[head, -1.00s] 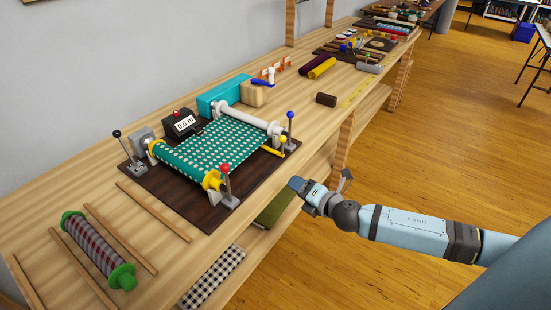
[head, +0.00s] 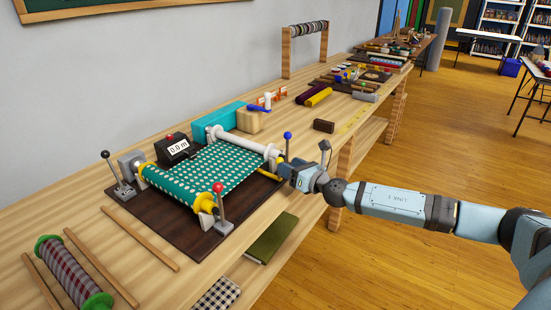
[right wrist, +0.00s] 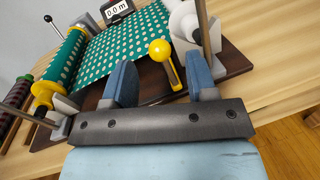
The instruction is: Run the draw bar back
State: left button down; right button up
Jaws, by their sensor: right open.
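The measuring machine (head: 130,202) stands on a dark brown board, with teal dotted cloth (head: 205,170) stretched from a yellow-ended roll (head: 205,202) to a white roller (head: 245,142). A yellow handle with a round knob (right wrist: 160,50) sticks out near the white roller in the right wrist view. I cannot tell for sure whether it belongs to the draw bar. My right gripper (right wrist: 160,62) is open, with its blue fingers on either side of the yellow handle, not closed on it. My left gripper is not in view.
A counter (head: 178,149) reads 0.0 m. Levers with red (head: 218,188), blue (head: 287,135) and black (head: 105,154) knobs stand around the machine. A plaid roll (head: 72,273) and wooden strips lie front left. A brown block (head: 324,126) lies beyond on the bench.

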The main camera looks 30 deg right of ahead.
jog(key=w, duration=0.3)
jog(key=w+a, duration=0.1)
jog(key=w, duration=0.2)
jog(key=shift+w+a, duration=0.15)
jog(key=shift+w, duration=0.05)
grip_shut()
